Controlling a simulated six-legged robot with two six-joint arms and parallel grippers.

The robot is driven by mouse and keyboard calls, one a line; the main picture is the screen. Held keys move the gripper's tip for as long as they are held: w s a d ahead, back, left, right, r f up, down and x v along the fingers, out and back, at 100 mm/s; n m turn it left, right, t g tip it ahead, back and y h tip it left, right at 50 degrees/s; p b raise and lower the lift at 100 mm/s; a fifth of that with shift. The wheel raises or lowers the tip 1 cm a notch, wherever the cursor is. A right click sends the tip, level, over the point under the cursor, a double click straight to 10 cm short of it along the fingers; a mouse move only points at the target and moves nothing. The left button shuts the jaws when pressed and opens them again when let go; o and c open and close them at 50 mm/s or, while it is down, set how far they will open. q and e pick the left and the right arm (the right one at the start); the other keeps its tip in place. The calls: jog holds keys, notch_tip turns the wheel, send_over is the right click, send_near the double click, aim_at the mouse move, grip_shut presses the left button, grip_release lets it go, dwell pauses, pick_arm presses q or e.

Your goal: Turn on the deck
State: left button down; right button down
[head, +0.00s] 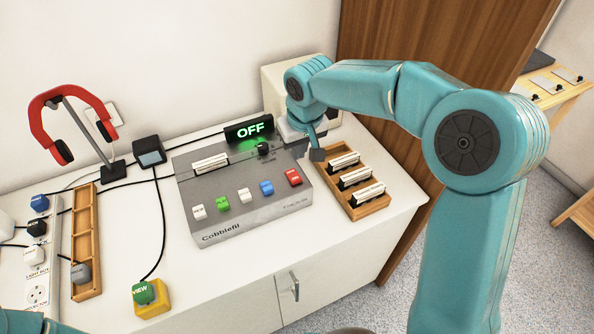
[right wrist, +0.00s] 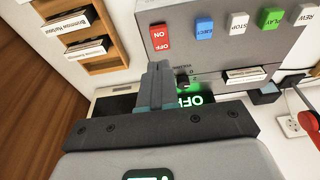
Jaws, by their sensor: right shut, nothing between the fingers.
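The deck (head: 250,226) is a grey box marked "Cobblefil" on the white cabinet. Its display (head: 249,130) glows green and reads "OFF". A black volume knob (head: 263,149) sits near the display. My right gripper (head: 317,154) is shut and empty, behind the red switch at the deck's back right. In the right wrist view its fingertips (right wrist: 160,66) point toward the switch, apparently short of it. My left gripper is out of view.
A wooden rack (head: 381,203) with labelled cartridges stands right of the deck. To the left are red headphones (head: 62,154), a small black box (head: 149,151), a yellow block with a green "VIEW" button (head: 152,300), another wooden rack (head: 84,225) and a power strip (head: 54,255).

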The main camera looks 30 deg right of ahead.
aim_at(296, 179)
jog(key=x, duration=0.3)
jog(key=s+x, duration=0.1)
jog(key=x, duration=0.4)
jog(key=shift+s+f, duration=0.1)
jog(key=shift+f, duration=0.4)
